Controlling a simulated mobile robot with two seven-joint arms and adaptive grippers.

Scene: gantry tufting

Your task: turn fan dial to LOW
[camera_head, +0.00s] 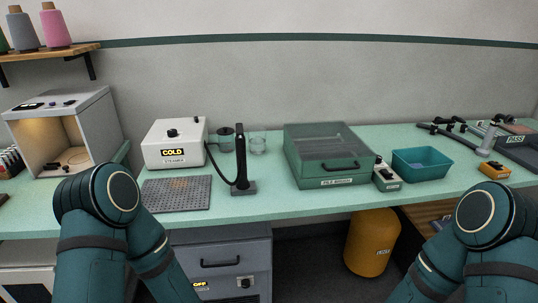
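No dial in the camera_head view carries a readable FAN label, and I see no LOW marking. A dark dial (245,283) sits on the grey cabinet (205,240) below the worktop, with a lit OFF sign (201,284) to its left. The white steamer box (165,150) on the bench has a dark knob (172,132) and a lit COLD sign (175,153). Only my arm links show at lower left and lower right; both grippers are out of view.
The green worktop (270,206) has free room along its front edge. A perforated grey plate (177,195), a black upright handle on a stand (241,165) and a teal bin (421,162) stand on it. A lit booth (95,110) is at left. An orange canister (371,240) stands underneath.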

